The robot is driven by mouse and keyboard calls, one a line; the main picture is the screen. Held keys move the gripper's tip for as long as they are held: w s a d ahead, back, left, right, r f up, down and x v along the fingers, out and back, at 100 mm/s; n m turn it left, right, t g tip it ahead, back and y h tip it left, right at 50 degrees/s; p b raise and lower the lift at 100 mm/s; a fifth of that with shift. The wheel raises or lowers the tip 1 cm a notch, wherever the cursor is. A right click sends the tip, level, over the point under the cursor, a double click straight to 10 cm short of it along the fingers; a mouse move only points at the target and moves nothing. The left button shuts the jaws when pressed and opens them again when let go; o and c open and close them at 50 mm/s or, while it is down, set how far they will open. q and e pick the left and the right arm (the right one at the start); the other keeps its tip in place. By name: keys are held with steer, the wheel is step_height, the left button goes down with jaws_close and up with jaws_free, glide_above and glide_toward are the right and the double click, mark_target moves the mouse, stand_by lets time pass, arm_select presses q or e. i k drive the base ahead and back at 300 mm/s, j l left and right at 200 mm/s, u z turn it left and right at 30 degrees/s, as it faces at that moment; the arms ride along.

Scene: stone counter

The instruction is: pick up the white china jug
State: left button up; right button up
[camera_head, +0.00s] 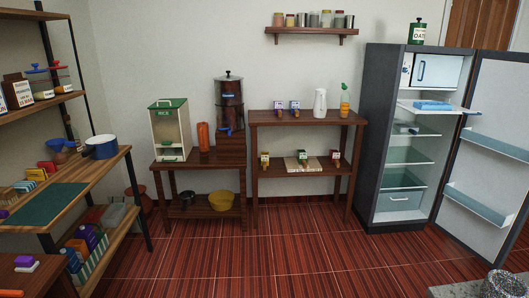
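A tall white jug (320,103) stands upright on the top board of a dark wooden stand (277,119) against the back wall, across the room. It is right of two small dispensers with purple-and-white fronts and left of a yellowish bottle (345,101) with a green top. It is small in the picture, so its handle is not clear. Nothing is touching it that I can see. Neither of my grippers shows in the head view.
An open fridge (395,150) stands right of the stand, its door (490,145) swung out to the right. Loaded shelving (128,165) fills the left side. A grey stone counter edge (460,292) shows at bottom right. The red-brown tiled floor (270,255) between is clear.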

mark_target(320, 106)
steer(key=i+z, duration=0.1)
steer(key=i, duration=0.65)
steer(key=i+j+z, duration=0.15)
steer(key=i, duration=0.6)
steer(key=i+j+z, duration=0.1)
steer(key=i, duration=0.65)
steer(key=i+z, duration=0.4)
steer(key=i, duration=0.8)
